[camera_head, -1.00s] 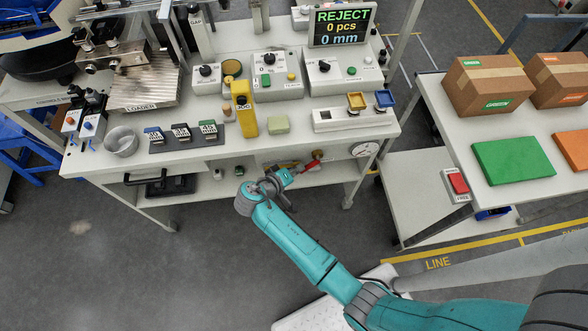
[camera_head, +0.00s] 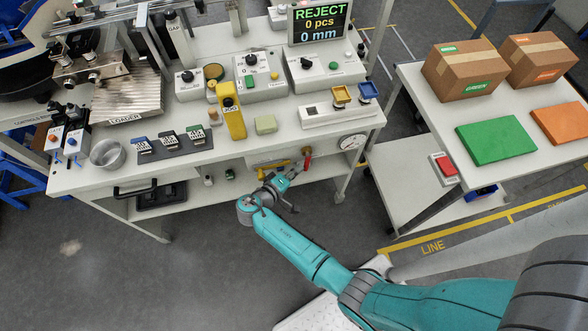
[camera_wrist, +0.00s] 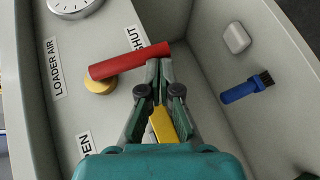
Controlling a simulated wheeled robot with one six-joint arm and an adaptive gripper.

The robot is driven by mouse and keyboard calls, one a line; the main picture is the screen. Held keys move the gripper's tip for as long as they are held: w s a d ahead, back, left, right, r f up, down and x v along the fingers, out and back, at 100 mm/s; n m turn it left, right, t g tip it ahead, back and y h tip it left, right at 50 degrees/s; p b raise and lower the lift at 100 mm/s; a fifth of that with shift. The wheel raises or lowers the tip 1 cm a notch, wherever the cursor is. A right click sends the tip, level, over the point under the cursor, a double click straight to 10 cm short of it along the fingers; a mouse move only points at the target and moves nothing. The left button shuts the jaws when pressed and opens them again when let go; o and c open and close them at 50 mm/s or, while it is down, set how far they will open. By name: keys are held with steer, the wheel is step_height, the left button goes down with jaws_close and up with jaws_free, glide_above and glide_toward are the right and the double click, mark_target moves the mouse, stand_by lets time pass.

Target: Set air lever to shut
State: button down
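The air lever has a red handle (camera_wrist: 125,62) on a round yellow pivot (camera_wrist: 100,84). In the wrist view the handle slants up to the right, its free end beside the SHUT label (camera_wrist: 136,38), whose first letter is hidden. The OPEN label (camera_wrist: 84,145) is lower left, partly cut off. My gripper (camera_wrist: 160,64) has its fingers close together, with the tips at the lower edge of the handle near its free end. They look in contact, not around it. In the head view the red handle (camera_head: 307,159) shows below the table edge, just beyond my gripper (camera_head: 289,180).
A gauge (camera_wrist: 73,5) and a LOADER AIR label (camera_wrist: 53,68) are on the same panel. A blue brush (camera_wrist: 246,88) and a pale block (camera_wrist: 236,37) lie to the right. The table (camera_head: 280,140) overhangs the lever. A yellow part (camera_wrist: 164,125) shows between my fingers.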

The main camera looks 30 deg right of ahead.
steer(key=shift+d+f, duration=0.15)
steer(key=shift+d, duration=0.05)
steer(key=shift+a, duration=0.1)
stand_by(0.4)
steer(key=v, duration=1.2)
